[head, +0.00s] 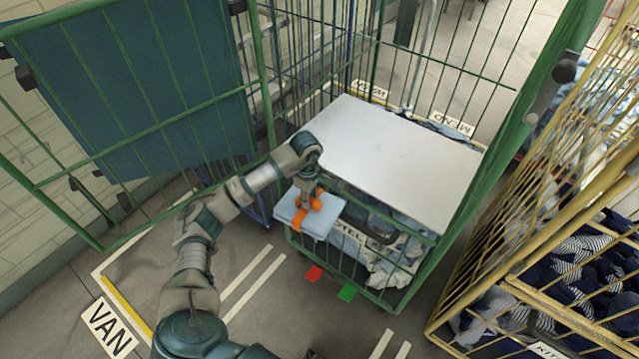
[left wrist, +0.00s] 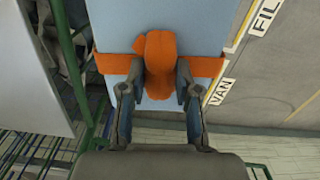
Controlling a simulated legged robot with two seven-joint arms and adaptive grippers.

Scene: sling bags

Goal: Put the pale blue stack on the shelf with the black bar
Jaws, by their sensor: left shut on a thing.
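The pale blue stack (head: 290,212) is a flat folded bundle with an orange band around it. My left gripper (head: 310,197) is shut on the band's orange bunched loop, and the stack hangs from it just outside the front left corner of a green cage. In the left wrist view the stack (left wrist: 110,22) fills the middle, with the loop between the fingers (left wrist: 158,85). A pale grey shelf (head: 400,155) lies across the cage, right of and behind the stack. My right gripper is not in view.
Pale cloth and a lettered bag (head: 350,238) fill the cage below the shelf. The shelf's top is bare. Green cage bars (head: 490,205) stand at the right, and a yellow cage (head: 500,235) with dark laundry is beyond. A green gate with a blue panel (head: 140,90) is at the left.

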